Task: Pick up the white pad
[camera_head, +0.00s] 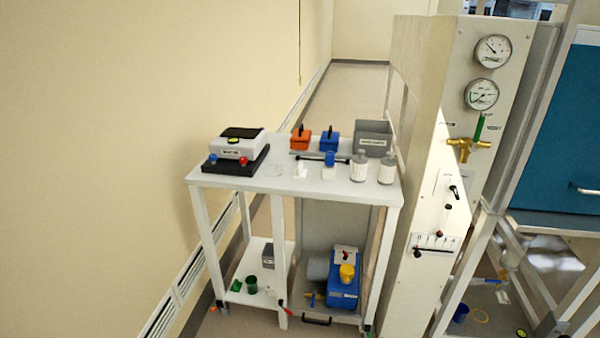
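Two small white pieces lie on the white table top: one left of centre (301,171) and one a little to its right (328,173). Both are too small to tell surely which is the white pad. The right one is just in front of a blue-and-black rod-like item (330,158). A faint round clear dish (273,171) lies to the left of both. My gripper is not in view.
The white table (235,183) also bears a white device on a black base (239,147), orange (300,140) and blue (329,142) boxes, a grey bin (373,135) and two capped bottles (358,168). A tall gauge cabinet (430,190) stands close on the right.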

